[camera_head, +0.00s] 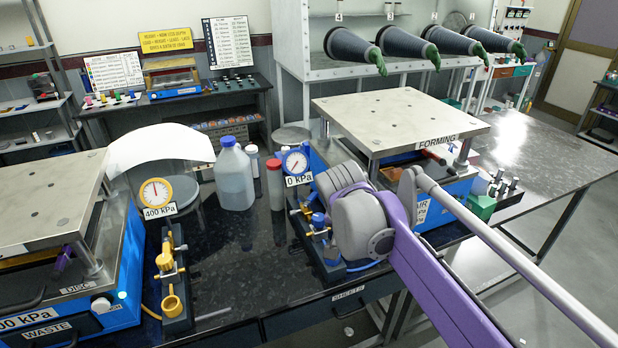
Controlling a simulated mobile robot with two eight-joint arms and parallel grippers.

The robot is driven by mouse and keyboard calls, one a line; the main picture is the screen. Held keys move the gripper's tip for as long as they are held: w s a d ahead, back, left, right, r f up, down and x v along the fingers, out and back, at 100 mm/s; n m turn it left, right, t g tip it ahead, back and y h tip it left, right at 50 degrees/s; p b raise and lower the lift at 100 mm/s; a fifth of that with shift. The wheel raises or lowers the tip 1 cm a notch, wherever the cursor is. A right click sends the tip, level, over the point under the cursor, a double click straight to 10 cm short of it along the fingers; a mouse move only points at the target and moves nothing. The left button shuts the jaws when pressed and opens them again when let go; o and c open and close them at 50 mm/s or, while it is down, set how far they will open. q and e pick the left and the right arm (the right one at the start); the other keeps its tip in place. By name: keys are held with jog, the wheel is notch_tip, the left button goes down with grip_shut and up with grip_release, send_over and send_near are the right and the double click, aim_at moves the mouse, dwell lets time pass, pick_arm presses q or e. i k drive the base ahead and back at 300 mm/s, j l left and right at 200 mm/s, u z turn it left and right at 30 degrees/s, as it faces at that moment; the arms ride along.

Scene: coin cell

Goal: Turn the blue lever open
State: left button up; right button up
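A valve stand with brass fittings (297,212) and blue parts (318,219) stands on the black bench under a blue-rimmed gauge (295,162) labelled 0 kPa. The blue parts are small and partly covered, so I cannot tell which one is the lever or how it is turned. My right arm comes in from the right, and its grey wrist is directly beside and in front of this stand. The fingers of my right gripper are hidden behind the wrist, and I cannot see whether they touch the lever. My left gripper is not in view.
A yellow-rimmed gauge (155,191) labelled 400 kPa stands over a second valve stand (172,280) at the left. Blue-based presses stand at the left (122,290) and right (400,115). A jug (234,178) and a red-capped bottle (275,185) stand behind. Bench between the stands is clear.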

aim_at(314, 194)
jog(key=i+j, duration=0.25)
jog(key=i, duration=0.15)
jog(key=i+j, duration=0.25)
jog(key=i, duration=0.2)
